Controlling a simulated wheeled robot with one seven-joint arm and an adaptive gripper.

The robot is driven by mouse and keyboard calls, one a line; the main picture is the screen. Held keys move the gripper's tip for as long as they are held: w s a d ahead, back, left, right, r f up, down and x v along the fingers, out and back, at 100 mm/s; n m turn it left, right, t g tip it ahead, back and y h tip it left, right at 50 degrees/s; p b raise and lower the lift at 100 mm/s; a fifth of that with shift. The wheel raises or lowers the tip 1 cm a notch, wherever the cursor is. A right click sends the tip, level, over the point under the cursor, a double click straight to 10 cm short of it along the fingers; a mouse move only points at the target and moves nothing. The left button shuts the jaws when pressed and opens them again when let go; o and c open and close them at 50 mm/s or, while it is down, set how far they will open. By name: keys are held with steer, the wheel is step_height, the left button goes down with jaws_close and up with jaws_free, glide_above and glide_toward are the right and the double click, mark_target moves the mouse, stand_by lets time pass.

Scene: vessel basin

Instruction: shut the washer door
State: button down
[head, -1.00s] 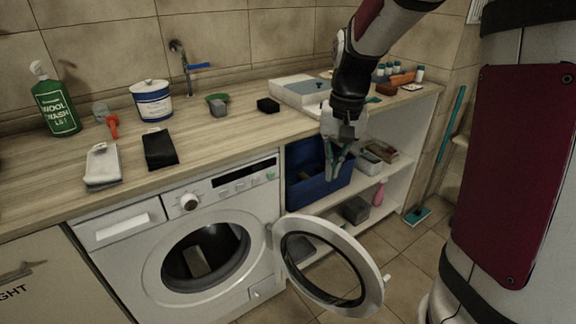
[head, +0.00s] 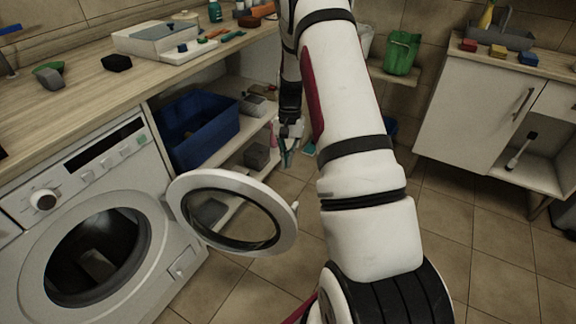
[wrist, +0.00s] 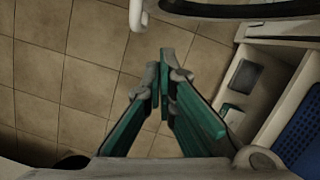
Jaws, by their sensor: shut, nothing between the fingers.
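The washer (head: 75,240) stands at the lower left under the counter, with its round opening uncovered. Its door (head: 180,208) is swung wide open to the right, a white ring with a dark glass centre. In the wrist view, part of the door's rim (wrist: 255,9) shows along the top edge, with the white latch piece (wrist: 137,14) to its left. My gripper (head: 287,158) is to the right of the door and beyond it, pointing down and apart from it. In the wrist view its green fingers (wrist: 163,95) meet and hold nothing.
A shelf unit with a blue bin (head: 200,128) and a grey box (head: 257,156) stands beside the washer, close to my gripper. A white cabinet (head: 470,110) stands at the right. The tiled floor (head: 440,235) between is clear.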

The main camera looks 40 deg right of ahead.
steer(key=s+a+f+b, duration=0.1)
steer(key=s+a+f, duration=0.2)
steer(key=f, duration=0.4)
steer(key=shift+s+a+f, duration=0.2)
steer(key=shift+s+a, duration=0.1)
steer(key=shift+a, duration=0.6)
